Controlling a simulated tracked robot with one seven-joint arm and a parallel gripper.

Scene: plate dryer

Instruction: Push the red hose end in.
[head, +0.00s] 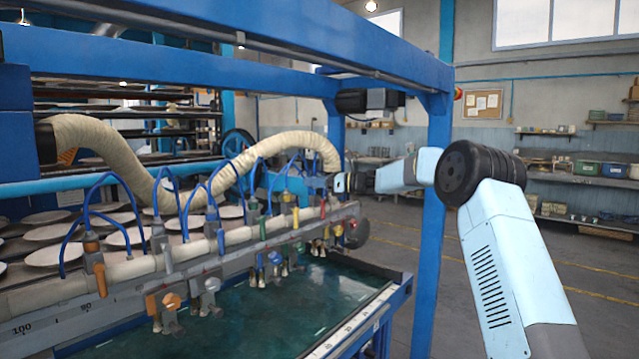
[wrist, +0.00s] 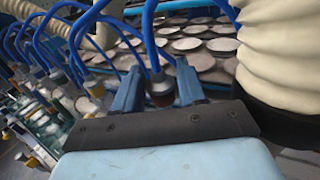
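The red hose end (wrist: 160,98) shows in the wrist view as a dark red fitting on a blue hose, between the two fingers of my gripper (wrist: 159,82). The fingers stand apart, one on each side of it, with narrow gaps. I cannot tell its depth relative to the fingertips, or how far it sits in its socket. In the head view my gripper (head: 338,183) is at the far right end of the pipe rail, small and partly hidden. A small red piece (head: 322,209) shows on the rail just below and left of it.
A thick cream hose (head: 290,143) arches beside my gripper and fills the right of the wrist view (wrist: 272,50). Several blue hoses (head: 185,205) loop along the rail (head: 200,245). A blue frame post (head: 432,210) stands near my arm. A green water tank (head: 300,305) lies below.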

